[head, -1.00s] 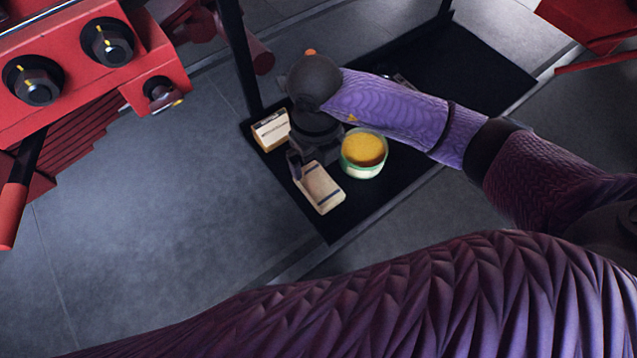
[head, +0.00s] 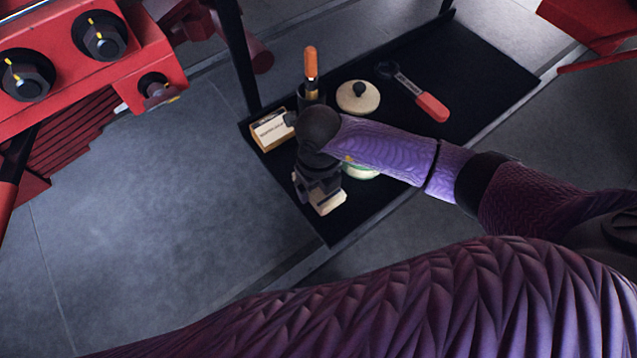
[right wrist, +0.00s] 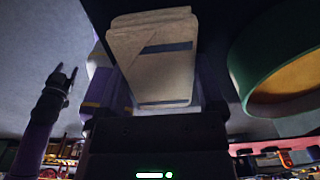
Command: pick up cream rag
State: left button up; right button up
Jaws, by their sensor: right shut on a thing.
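The cream rag (head: 331,206) is a folded cloth with dark stripes, at the near left end of the black tray in the head view. My right gripper (head: 321,197) is over it, pointing down and shut on it, and hides much of it. In the right wrist view, the rag (right wrist: 160,62) extends out ahead of the gripper body; the fingers are hard to make out. My left gripper (right wrist: 60,80) shows small at the left of the right wrist view, its two fingers apart and empty.
Red machinery (head: 90,60) stands at upper left.

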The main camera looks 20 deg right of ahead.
jog(key=shift+c, duration=0.3)
jog(key=shift+r, duration=0.15)
notch_tip(320, 180, up, 9)
jog(key=shift+r+p, duration=0.1)
jog(key=shift+p, duration=1)
jog(key=shift+r, duration=0.25)
